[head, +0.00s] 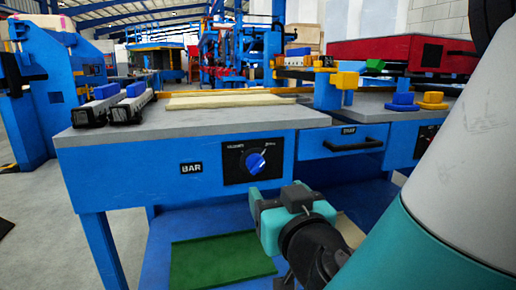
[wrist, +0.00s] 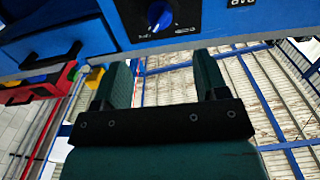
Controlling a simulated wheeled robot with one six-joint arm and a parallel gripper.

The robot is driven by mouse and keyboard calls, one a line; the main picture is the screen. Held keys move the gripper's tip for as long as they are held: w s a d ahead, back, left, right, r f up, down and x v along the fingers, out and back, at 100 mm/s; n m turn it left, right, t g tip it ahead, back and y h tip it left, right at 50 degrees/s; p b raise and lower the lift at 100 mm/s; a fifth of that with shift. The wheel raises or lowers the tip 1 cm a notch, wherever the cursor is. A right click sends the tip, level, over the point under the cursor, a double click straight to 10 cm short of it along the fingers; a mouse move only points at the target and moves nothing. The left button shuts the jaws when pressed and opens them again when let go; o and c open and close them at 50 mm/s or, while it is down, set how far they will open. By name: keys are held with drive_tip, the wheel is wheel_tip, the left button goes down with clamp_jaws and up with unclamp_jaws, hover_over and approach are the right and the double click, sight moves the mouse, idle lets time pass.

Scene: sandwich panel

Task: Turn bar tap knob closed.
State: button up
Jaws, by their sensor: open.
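The bar tap knob (head: 255,163) is a round blue dial on a black plate (head: 234,172) set in the blue front of the bench, to the right of a label reading BAR. Small white markings sit above it, too small to read surely. My gripper (head: 257,210), with teal fingers, is below the knob and apart from it in the head view. In the wrist view, which is upside down, the knob (wrist: 160,14) shows at the top, beyond the two spread fingertips (wrist: 163,62) and roughly between them. My gripper is open and empty.
A drawer with a black handle (head: 353,145) is right of the knob. Grey-topped bench (head: 200,122) carries two black-and-white rails with blue blocks (head: 137,89) and pale boards (head: 230,99). A green mat (head: 222,260) lies on the lower shelf. Yellow pieces (head: 347,80) stand farther right.

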sight(258, 169)
drive_tip(key=p+x, duration=0.4)
drive_tip(key=x, duration=0.8)
drive_tip(key=shift+s, duration=0.1)
drive_tip(key=shift+c, duration=0.5)
drive_tip(key=c, duration=0.8)
drive_tip(key=shift+c, duration=0.2)
